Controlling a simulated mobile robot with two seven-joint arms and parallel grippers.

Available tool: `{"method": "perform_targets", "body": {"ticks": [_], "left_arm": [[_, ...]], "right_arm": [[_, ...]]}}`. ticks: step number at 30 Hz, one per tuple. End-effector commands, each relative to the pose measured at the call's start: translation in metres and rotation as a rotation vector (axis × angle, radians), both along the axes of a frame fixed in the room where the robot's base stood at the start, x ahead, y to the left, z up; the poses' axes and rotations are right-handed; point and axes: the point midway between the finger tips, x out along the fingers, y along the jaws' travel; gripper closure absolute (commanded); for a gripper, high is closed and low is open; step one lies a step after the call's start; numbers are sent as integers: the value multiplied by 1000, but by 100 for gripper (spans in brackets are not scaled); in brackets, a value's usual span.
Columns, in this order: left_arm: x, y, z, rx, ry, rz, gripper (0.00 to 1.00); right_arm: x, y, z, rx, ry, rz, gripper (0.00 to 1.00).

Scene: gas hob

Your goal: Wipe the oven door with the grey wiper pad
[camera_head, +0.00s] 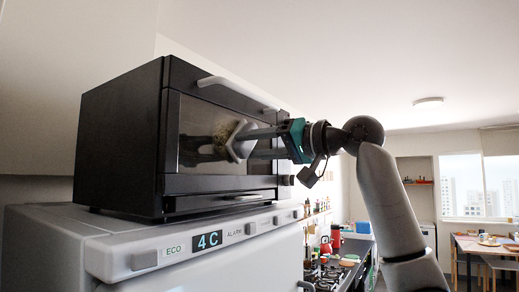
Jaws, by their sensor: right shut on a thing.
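The black oven (117,140) stands on top of a white appliance, with its dark glossy door (195,112) facing right. My right gripper (246,142) reaches in from the right and is shut on the grey wiper pad (238,148). The pad is at the middle of the door glass, its face turned to the glass. I cannot tell for certain whether it touches. A dim reflection of the pad and fingers shows in the glass to the left. My left gripper is not in view.
A light bar handle (238,91) sticks out along the top of the oven door. The white appliance (60,250) below has a panel with a lit display reading 4C. A gas hob (328,275) and a counter lie beyond at lower right. A table (485,243) stands far right.

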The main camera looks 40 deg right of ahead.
Motion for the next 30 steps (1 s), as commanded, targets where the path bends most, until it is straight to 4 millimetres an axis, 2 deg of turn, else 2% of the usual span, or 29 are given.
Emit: {"method": "perform_targets", "body": {"ticks": [15, 23, 30], "left_arm": [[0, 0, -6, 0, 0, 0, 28], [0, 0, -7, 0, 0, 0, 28], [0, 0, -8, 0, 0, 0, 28]], "right_arm": [[-14, 33, -1, -3, 1, 6, 96], [-18, 41, 0, -2, 0, 5, 96], [-25, 60, 0, -3, 0, 5, 96]]}}
